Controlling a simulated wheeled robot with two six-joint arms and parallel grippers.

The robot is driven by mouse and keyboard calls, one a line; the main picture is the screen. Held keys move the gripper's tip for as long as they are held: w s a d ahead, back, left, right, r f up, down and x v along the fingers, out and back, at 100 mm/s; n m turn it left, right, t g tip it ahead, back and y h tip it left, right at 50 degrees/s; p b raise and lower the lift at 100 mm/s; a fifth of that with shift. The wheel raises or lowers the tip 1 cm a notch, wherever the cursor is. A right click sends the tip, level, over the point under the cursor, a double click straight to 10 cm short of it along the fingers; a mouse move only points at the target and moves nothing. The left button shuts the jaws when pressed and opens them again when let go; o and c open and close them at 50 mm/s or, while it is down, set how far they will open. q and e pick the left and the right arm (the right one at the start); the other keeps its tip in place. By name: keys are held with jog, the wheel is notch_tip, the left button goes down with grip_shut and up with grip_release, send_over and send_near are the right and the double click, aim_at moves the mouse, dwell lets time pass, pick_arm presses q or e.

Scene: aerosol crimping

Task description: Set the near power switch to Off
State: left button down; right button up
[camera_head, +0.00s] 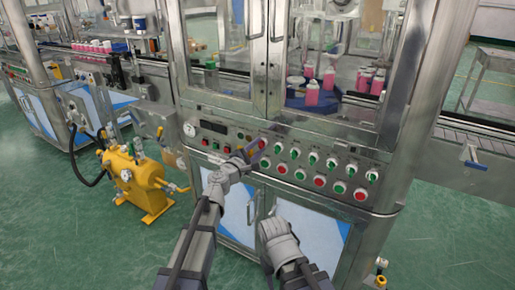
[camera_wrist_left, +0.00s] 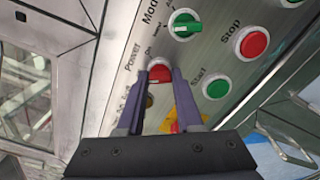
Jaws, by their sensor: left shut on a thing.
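The near power switch is a red knob (camera_wrist_left: 159,74) below the word "Power" in the left wrist view. It also shows as a small red spot (camera_head: 263,144) on the panel in the head view. My left gripper (camera_head: 254,150) reaches the panel there. In the left wrist view, the fingers of my left gripper (camera_wrist_left: 162,82) stand on either side of the knob and are shut on it. They hide part of it. My right gripper (camera_head: 276,228) hangs low in front of the cabinet, away from the panel; its fingers are unclear.
A green Mode knob (camera_wrist_left: 184,24), a red Stop button (camera_wrist_left: 252,43) and a green Start button (camera_wrist_left: 216,88) sit close by. A yellow pump (camera_head: 136,180) stands left of the cabinet. Pink bottles (camera_head: 312,92) stand behind glass. Green floor is open at right.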

dwell(0.3)
pick_arm(q)
jog(key=c, duration=0.6)
grip_release()
jog(key=shift+o, duration=0.2)
jog(key=v, duration=0.7)
jog(key=shift+s+a, duration=0.2)
jog(key=shift+s, duration=0.15)
jog(key=shift+f, duration=0.1)
